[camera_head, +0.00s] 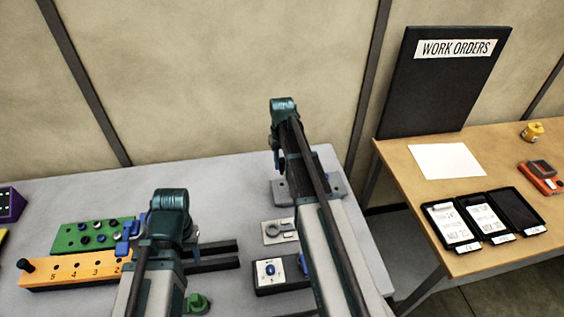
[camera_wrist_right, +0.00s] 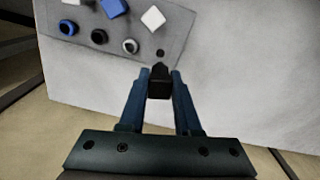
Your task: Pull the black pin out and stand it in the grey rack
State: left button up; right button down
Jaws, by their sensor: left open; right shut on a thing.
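My right gripper (camera_wrist_right: 159,85) is shut on a black pin (camera_wrist_right: 159,82) in the right wrist view. The pin is close to the grey rack (camera_wrist_right: 125,40); a dark round hole shows just beyond it. I cannot tell whether the pin touches the rack. In the head view the rack (camera_head: 341,187) is partly hidden by my right arm, with the right gripper (camera_head: 276,160) over it. My left gripper (camera_head: 127,237) is open near the orange numbered block (camera_head: 70,275). Another black knob (camera_head: 26,265) stands at that block's left end.
A green block (camera_head: 72,238) with dark and blue pegs lies behind the orange one. A flat grey plate (camera_head: 280,232) and a dark box with a blue knob (camera_head: 268,270) lie left of my right arm. A wooden table (camera_head: 400,185) stands at the right.

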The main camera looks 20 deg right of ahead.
aim_at(282, 169)
pick_arm(q)
jog(key=shift+f+b, duration=2.15)
jog(key=shift+f, duration=0.35)
pick_arm(e)
jog(key=shift+f, duration=2.45)
pick_arm(q)
jog(key=shift+f, duration=0.15)
pick_arm(e)
jog(key=shift+f, duration=0.2)
pick_arm(q)
jog(key=shift+f+b, duration=1.25)
jog(key=shift+b, duration=0.15)
pick_arm(e)
jog(key=shift+f, duration=1.25)
jog(key=c, duration=0.5)
grip_release()
pick_arm(q)
jog(key=shift+r, duration=0.1)
pick_arm(e)
jog(key=shift+r, duration=0.15)
pick_arm(q)
notch_tip(282, 169, up, 14)
jog(key=p, duration=1.4)
pick_arm(e)
notch_tip(282, 169, up, 14)
jog(key=shift+f, duration=0.2)
